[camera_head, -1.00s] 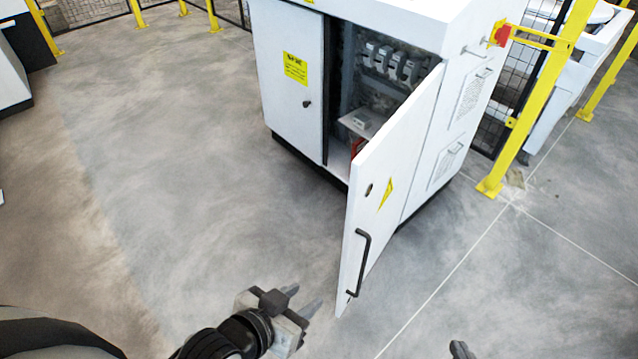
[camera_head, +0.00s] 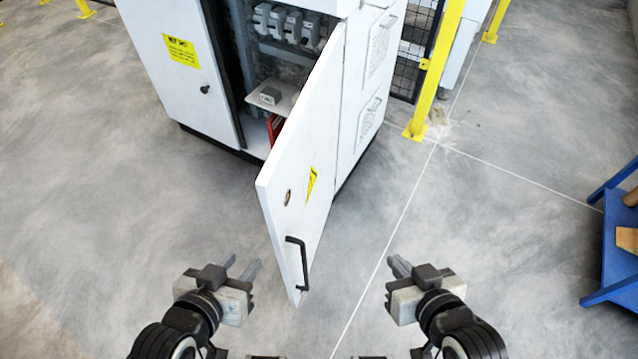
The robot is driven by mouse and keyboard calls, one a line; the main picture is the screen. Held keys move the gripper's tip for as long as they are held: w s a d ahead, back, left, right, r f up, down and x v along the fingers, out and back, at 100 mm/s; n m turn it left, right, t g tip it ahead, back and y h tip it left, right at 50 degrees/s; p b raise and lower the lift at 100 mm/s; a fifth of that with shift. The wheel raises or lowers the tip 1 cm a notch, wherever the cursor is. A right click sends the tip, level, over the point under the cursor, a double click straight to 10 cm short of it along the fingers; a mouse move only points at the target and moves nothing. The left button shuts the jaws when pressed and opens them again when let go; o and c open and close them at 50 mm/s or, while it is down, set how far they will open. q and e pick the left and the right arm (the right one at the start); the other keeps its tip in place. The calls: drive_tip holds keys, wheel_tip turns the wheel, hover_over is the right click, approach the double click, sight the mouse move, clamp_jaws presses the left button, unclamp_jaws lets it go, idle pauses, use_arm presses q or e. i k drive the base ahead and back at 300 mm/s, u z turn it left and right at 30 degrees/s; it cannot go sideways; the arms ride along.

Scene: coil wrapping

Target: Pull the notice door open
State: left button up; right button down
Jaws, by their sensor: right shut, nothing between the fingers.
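The left door (camera_head: 172,65) of the white cabinet carries a yellow notice label (camera_head: 181,50) and a small dark knob (camera_head: 205,89). It stands closed. The right door (camera_head: 285,195) stands swung open toward me, with a yellow warning triangle (camera_head: 311,184) and a black bar handle (camera_head: 301,262). My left gripper (camera_head: 242,267) is open and empty, left of the open door's handle and apart from it. My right gripper (camera_head: 398,264) is shut and empty, right of that door. Neither gripper touches the cabinet.
Inside the open half, grey components (camera_head: 288,25) and a shelf (camera_head: 272,98) show. A yellow post (camera_head: 436,75) with mesh fence stands right of the cabinet. A blue bench (camera_head: 612,245) is at the right edge. The floor left of the cabinet is clear.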

sight(177, 43)
drive_tip(key=u, duration=0.25)
drive_tip(key=k, duration=0.7)
drive_tip(key=u, duration=2.05)
drive_tip(key=i, duration=2.9)
drive_tip(key=z, duration=1.1)
drive_tip(key=i, duration=1.25)
drive_tip(key=z, duration=1.45)
drive_tip(key=i, duration=0.3)
drive_tip(key=z, duration=0.3)
